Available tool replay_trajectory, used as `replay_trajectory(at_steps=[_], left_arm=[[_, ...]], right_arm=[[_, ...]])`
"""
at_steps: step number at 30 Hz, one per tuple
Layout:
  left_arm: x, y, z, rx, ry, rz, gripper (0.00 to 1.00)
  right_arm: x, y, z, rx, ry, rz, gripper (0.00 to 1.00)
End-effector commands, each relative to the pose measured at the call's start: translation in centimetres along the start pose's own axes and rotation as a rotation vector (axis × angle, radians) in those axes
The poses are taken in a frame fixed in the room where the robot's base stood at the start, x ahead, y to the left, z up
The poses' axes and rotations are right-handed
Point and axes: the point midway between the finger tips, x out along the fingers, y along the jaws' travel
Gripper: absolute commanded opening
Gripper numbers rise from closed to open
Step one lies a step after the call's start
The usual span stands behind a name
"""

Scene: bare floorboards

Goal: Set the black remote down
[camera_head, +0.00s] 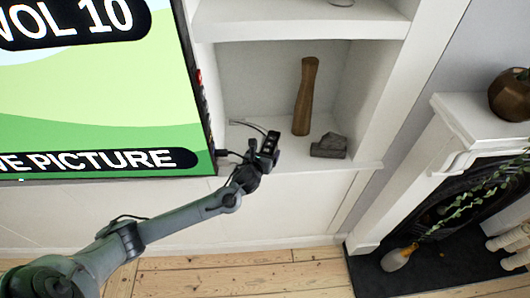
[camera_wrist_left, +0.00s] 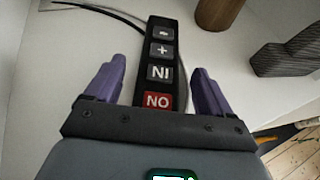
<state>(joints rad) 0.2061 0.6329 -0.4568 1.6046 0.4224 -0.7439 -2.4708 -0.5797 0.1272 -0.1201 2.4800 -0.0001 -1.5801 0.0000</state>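The black remote (camera_wrist_left: 160,72) has grey plus, minus and "IN" buttons and a red "NO" button. In the left wrist view it lies between the two purple fingers of my left gripper (camera_wrist_left: 158,68), with a gap on each side. The fingers are apart and do not touch it. In the head view the remote (camera_head: 269,147) is at the end of my left arm, over the white shelf (camera_head: 300,165) near its front. I cannot tell whether its whole underside rests on the shelf. My right gripper is not in view.
A tall wooden vase (camera_head: 305,97) and a grey block-like ornament (camera_head: 329,146) stand on the shelf to the right. A large television (camera_head: 90,95) is close on the left. Thin dark cables (camera_head: 248,124) run behind the remote. A fireplace (camera_head: 450,190) is at the right.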

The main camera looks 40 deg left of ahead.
Motion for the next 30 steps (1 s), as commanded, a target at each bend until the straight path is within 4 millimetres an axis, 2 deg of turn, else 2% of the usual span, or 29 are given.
replay_trajectory(at_steps=[11,17,24,30], left_arm=[[-0.6,0.0,0.4,0.001,0.000,0.000,0.83],[-3.5,0.0,0.4,0.003,0.001,-0.002,0.83],[-7.9,0.0,0.4,0.002,0.000,-0.002,0.83],[-10.7,-0.1,0.4,0.001,0.000,-0.002,0.83]], right_arm=[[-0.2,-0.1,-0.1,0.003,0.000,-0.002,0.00],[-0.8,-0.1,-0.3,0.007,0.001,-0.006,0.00],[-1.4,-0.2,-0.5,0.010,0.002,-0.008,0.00],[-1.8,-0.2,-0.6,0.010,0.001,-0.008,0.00]])
